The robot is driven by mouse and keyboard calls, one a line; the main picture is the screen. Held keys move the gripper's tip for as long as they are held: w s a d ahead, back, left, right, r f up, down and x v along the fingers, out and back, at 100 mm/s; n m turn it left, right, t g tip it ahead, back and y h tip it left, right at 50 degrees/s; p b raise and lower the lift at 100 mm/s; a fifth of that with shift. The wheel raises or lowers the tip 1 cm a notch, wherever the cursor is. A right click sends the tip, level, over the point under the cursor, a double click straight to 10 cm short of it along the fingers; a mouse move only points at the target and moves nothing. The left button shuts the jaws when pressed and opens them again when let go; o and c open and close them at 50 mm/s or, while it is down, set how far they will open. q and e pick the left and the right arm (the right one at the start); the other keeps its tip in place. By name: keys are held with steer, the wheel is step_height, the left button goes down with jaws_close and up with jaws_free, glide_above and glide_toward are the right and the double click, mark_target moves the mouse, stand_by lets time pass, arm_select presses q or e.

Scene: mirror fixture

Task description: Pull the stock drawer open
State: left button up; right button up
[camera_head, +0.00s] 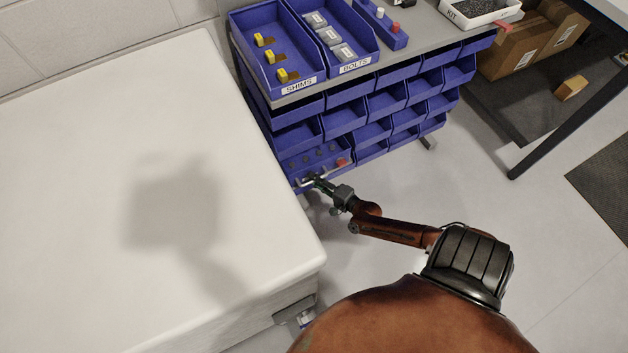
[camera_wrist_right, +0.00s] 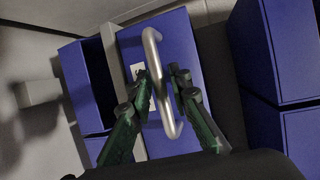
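The stock drawer (camera_head: 326,169) is the blue one at the bottom left of the bin rack in the head view. Several small dark items and a red one show at it. Its silver bar handle (camera_head: 307,183) is on the front; in the right wrist view the handle (camera_wrist_right: 152,50) crosses the blue drawer front (camera_wrist_right: 184,48). My right gripper (camera_head: 316,180) is at the handle. In the wrist view its two green-and-dark fingers (camera_wrist_right: 161,76) stand on either side of the bar, open, with a gap showing on the right. My left gripper is not in view.
A large white block-like surface (camera_head: 110,110) stands close left of the drawer. On the rack top are the SHIMS bin (camera_head: 296,86), the BOLTS bin (camera_head: 352,66) and a KIT tray (camera_head: 470,14). Cardboard boxes (camera_head: 515,55) stand at the right. The floor (camera_head: 470,185) before the rack is clear.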

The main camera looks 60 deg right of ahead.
jaws_close()
